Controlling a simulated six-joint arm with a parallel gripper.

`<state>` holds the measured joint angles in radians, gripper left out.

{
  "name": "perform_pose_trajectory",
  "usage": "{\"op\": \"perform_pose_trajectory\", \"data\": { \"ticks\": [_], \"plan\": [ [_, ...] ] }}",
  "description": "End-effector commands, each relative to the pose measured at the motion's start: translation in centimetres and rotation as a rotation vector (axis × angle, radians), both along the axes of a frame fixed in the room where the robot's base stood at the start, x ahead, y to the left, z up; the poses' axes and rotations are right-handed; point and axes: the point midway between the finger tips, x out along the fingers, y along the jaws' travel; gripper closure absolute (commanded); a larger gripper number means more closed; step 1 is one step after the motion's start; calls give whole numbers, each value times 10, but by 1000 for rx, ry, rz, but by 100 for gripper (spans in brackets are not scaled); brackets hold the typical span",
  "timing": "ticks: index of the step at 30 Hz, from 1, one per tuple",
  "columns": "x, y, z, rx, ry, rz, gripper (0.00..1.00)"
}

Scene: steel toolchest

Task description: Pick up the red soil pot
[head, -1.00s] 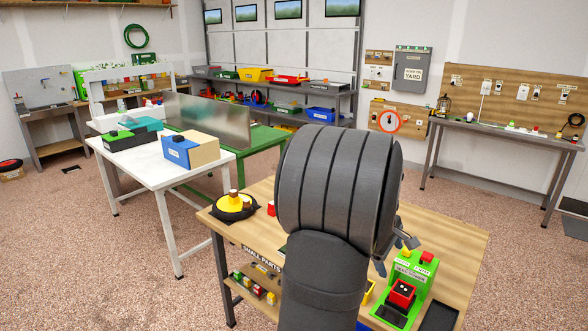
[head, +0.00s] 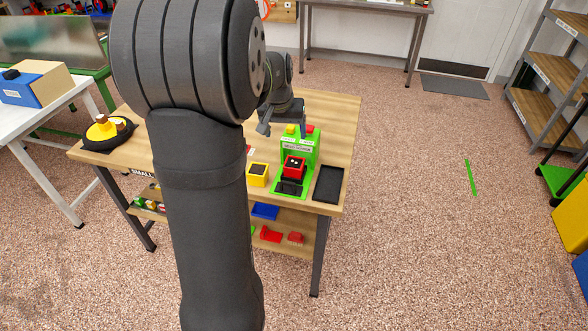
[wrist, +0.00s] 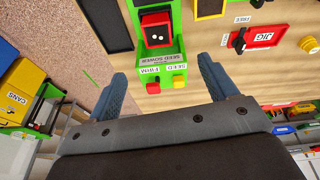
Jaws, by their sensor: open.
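The red soil pot (head: 293,166) is a small square red pot with dark soil and pale dots on top. It sits in the green seed sower (head: 300,145) on the wooden bench. In the wrist view the red pot (wrist: 156,30) lies ahead of my fingers, inside the green frame. My gripper (wrist: 162,72) is open and empty, its blue-grey fingers apart, with the sower's red and yellow buttons between them and the pot. In the head view my gripper (head: 280,118) is above and behind the sower, partly hidden by my arm.
A yellow pot with dark soil (head: 258,174) stands left of the sower, and a black tray (head: 328,184) lies to its right. A red jig plate (wrist: 266,36) shows in the wrist view. The bench's far right (head: 335,115) is clear.

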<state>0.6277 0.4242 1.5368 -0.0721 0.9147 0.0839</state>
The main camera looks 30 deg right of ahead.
Motion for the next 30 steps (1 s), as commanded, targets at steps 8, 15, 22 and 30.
{"op": "perform_pose_trajectory", "data": {
  "ticks": [8, 15, 22, 30],
  "plan": [
    [2, -5, -16, 37, -28, -109, 22],
    [12, -16, -67, 36, -26, -106, 22],
    [20, -24, -105, 34, -29, -105, 22],
    [23, -30, -122, 33, -30, -105, 22]
  ]
}}
